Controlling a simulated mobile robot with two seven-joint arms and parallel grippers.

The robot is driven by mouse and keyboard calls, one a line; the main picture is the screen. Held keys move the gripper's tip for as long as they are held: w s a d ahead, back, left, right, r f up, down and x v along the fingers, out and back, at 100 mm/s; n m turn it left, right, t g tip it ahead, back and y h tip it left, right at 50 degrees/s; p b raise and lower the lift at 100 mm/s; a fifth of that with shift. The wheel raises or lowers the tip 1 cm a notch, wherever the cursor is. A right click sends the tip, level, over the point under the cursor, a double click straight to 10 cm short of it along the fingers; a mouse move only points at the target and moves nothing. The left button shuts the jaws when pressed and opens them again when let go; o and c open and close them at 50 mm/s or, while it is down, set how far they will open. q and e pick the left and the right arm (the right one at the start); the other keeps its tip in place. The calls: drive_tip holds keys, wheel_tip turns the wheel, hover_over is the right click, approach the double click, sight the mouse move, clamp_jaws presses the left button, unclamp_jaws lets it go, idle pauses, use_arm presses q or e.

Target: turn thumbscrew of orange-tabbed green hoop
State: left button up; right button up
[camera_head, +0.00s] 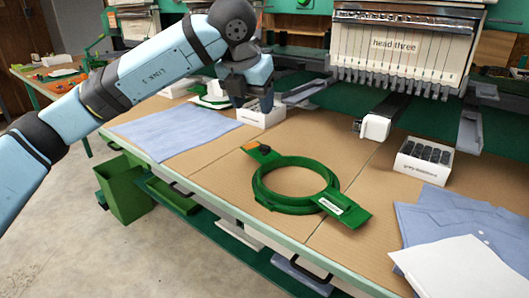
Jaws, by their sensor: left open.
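The green hoop (264,197) lies flat on the tan worktable. It has a green bracket arm at each end. The upper-left arm carries an orange tab (265,149) with a small dark part beside it, which may be the thumbscrew; it is too small to tell. The lower-right arm bears a white label. My left gripper (252,101) is open, up and to the left of the hoop, apart from it. It points down in front of a white box and seems empty. My right gripper is not in view.
An embroidery head labelled "head three" (395,47) hangs above the table's back. A white box of dark spools (422,162) stands right of the hoop. Folded blue cloth (175,130) lies left, more cloth and white sheets (458,266) right. Bare table surrounds the hoop.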

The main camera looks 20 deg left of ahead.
use_arm(q)
drive_tip(key=b, duration=0.2)
approach(264, 146)
wheel_tip(264, 146, down, 2)
drive_tip(key=b+x, duration=0.1)
drive_tip(key=x, duration=0.2)
drive_tip(key=b+x, duration=0.1)
drive_tip(key=x, duration=0.2)
drive_tip(key=shift+w+r, duration=0.1)
drive_tip(key=shift+w, duration=0.25)
drive_tip(key=shift+w+d+f, duration=0.1)
drive_tip(key=shift+w+f, duration=0.15)
drive_tip(key=shift+f, duration=0.2)
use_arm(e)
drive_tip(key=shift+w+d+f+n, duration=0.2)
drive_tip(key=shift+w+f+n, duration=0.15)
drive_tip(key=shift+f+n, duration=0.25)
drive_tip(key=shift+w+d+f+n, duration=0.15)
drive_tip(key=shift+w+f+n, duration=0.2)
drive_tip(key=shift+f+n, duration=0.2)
